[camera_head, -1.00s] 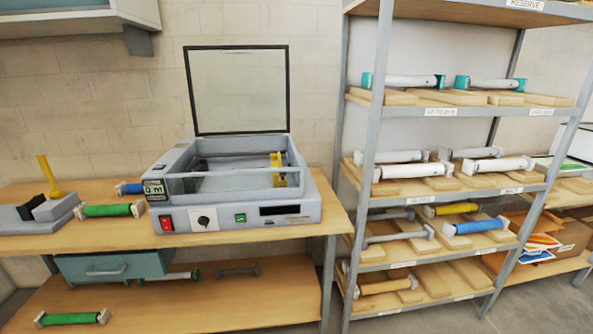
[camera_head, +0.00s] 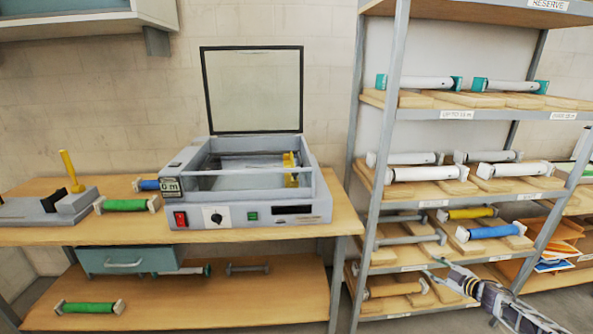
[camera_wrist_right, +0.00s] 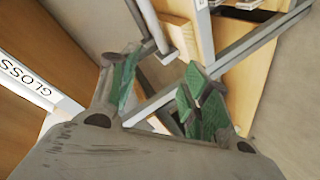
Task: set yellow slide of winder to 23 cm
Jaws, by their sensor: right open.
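The grey machine (camera_head: 248,195) with a raised clear lid stands open on the wooden bench. A small yellow piece (camera_head: 290,170) sits at the right inside it; its scale reading is too small to tell. A grey device with a yellow upright lever (camera_head: 69,171) stands at the bench's left end; I cannot tell which of these is the winder. My right gripper (camera_head: 440,267) is at the lower right, in front of the shelf rack and well away from both. In the right wrist view my right gripper (camera_wrist_right: 160,85) is open and empty, its green-padded fingers apart. My left gripper is out of view.
A shelf rack (camera_head: 396,110) with several rolls stands right of the bench. A green roll (camera_head: 126,205) and a blue roll (camera_head: 148,185) lie left of the machine. A teal drawer (camera_head: 125,260) hangs under the bench. The wrist view shows rack posts close by.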

